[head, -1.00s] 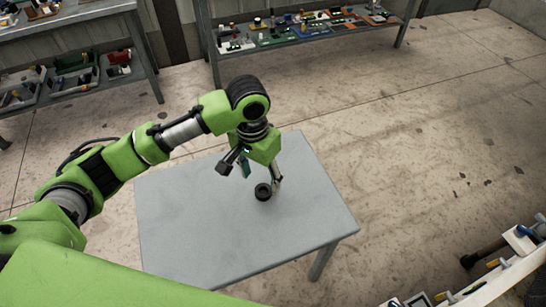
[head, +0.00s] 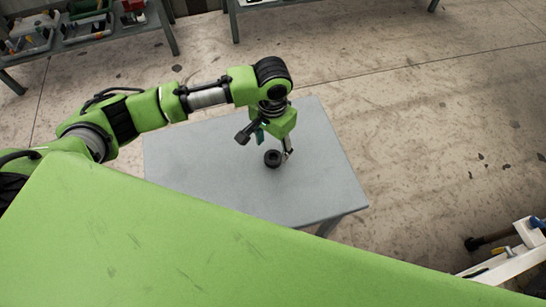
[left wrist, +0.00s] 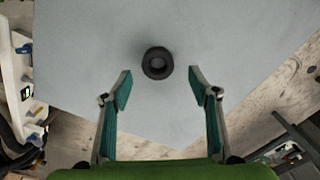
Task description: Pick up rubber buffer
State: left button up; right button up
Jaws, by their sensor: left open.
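The rubber buffer (head: 272,158) is a small black ring on the grey table (head: 210,195). In the left wrist view the buffer (left wrist: 157,63) lies on the table just beyond the fingertips, roughly centred between them, with its hole facing the camera. My left gripper (head: 275,150) points down over the table beside the buffer. In the left wrist view my left gripper (left wrist: 160,80) is open and empty, with its two teal-padded fingers wide apart. My right gripper does not show.
Shelves with bins (head: 85,30) stand at the back left. A white rack with tools (head: 505,265) is at the lower right. My green body covers the lower part of the head view. The table top around the buffer is clear.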

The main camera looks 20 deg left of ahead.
aim_at(273, 160)
pick_arm(q)
notch_tip(273, 160, down, 4)
jog(key=shift+s+d+r, duration=0.1)
jog(key=shift+f, duration=0.25)
jog(key=c, duration=1)
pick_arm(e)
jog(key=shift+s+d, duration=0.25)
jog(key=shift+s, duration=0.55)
pick_arm(q)
jog(key=shift+r, duration=0.1)
